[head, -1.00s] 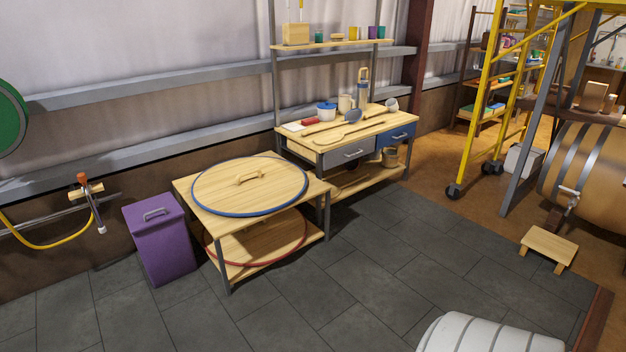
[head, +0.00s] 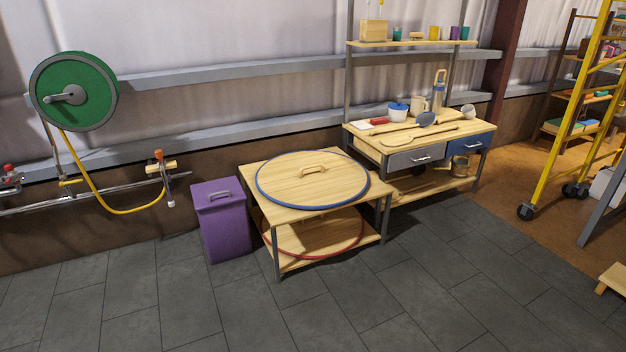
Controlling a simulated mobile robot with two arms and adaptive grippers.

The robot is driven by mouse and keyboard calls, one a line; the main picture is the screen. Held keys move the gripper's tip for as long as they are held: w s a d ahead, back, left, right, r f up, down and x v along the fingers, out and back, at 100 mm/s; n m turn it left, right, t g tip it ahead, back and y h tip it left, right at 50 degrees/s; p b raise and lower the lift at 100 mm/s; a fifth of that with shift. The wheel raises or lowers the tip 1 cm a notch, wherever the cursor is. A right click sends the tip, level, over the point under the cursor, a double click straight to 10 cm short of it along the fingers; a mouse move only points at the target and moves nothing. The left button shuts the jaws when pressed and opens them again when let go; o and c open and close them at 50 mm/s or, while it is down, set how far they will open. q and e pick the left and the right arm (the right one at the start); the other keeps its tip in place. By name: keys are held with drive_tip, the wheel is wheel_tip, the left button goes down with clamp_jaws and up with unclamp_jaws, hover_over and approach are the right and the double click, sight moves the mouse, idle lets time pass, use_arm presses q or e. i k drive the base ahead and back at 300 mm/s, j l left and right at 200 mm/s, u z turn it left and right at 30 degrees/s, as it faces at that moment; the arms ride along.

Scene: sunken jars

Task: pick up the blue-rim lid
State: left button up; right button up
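The blue-rim lid (head: 290,187) is a large round wooden disc with a blue edge and a wooden bar handle (head: 313,169) at its middle. It lies flat on the top of a low wooden table (head: 266,209) with metal legs, in the middle of the head view. A similar lid with a red rim (head: 315,237) lies on the table's lower shelf, partly hidden by the top. Neither of my grippers shows in the head view.
A purple bin (head: 222,226) stands left of the table. A workbench (head: 398,147) with drawers and utensils stands to its right. A green hose reel (head: 75,90) hangs on the wall. A yellow ladder frame (head: 563,120) stands far right. The tiled floor in front is clear.

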sight(312, 179)
drive_tip(key=i+l+z, duration=0.3)
drive_tip(key=i, duration=0.55)
drive_tip(key=i+l+z, duration=0.1)
drive_tip(key=i+z, duration=0.25)
drive_tip(key=i, duration=0.5)
drive_tip(key=i+l+u, duration=0.1)
drive_tip(key=i+u, duration=0.25)
drive_tip(key=i+l+u, duration=0.15)
drive_tip(key=i+u, duration=0.2)
drive_tip(key=i+l+u, duration=0.35)
drive_tip(key=i+j, duration=0.05)
drive_tip(key=i, duration=0.05)
